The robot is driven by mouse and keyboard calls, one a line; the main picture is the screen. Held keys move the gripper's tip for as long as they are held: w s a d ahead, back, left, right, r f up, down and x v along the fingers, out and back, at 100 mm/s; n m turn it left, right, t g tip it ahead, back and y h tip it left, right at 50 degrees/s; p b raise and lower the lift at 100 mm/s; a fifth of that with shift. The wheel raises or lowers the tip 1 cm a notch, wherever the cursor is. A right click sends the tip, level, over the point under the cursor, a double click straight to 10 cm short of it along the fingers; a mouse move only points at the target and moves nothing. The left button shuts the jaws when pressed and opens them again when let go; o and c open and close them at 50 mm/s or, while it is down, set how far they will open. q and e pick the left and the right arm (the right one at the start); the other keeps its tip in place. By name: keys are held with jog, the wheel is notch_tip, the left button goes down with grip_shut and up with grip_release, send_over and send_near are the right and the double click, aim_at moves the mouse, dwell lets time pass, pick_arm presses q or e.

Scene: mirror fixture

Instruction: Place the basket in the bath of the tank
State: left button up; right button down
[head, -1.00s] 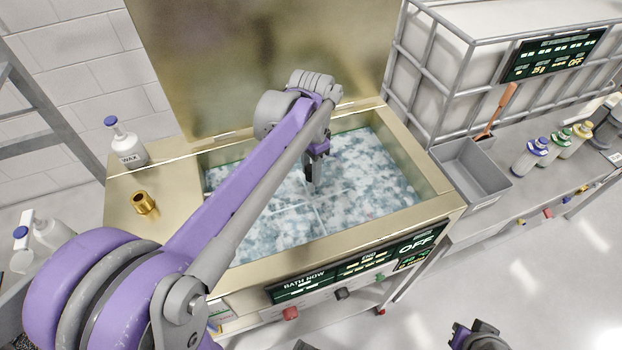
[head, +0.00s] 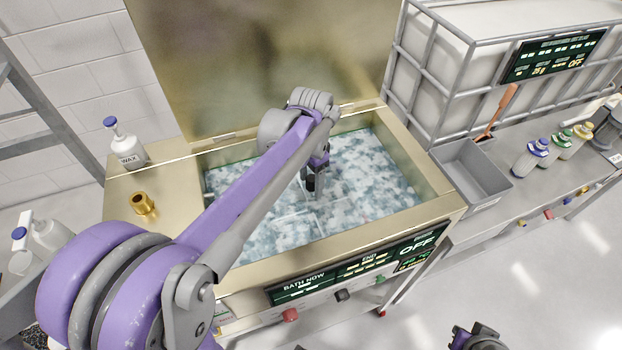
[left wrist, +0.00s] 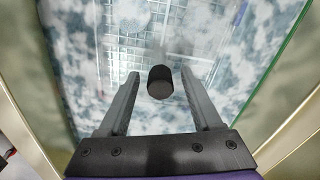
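The tank (head: 450,205) is a brass-coloured box with its lid raised, and its bath (head: 375,180) is filled with cloudy blue-white liquid. A wire mesh basket (left wrist: 140,45) shows through the liquid in the left wrist view; its outline is only faint in the head view. A black cylindrical grip (left wrist: 160,82) stands between my left gripper's fingers (left wrist: 160,90), with a gap on both sides. In the head view my left gripper (head: 316,180) is low over the middle of the bath. My right gripper (head: 476,338) is partly cut off at the bottom edge, away from the tank.
A WAX bottle (head: 127,150) and a brass fitting (head: 143,204) stand on the ledge left of the bath. A grey bin (head: 472,172) with a copper-handled tool stands right of the tank, and several capped bottles stand farther right. A caged white container is behind them.

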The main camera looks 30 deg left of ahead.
pick_arm(q)
jog(key=shift+r, duration=0.15)
jog(key=shift+r, duration=0.35)
notch_tip(320, 180, up, 11)
jog(key=p, duration=0.1)
jog(key=shift+r, duration=0.2)
dwell(1.0)
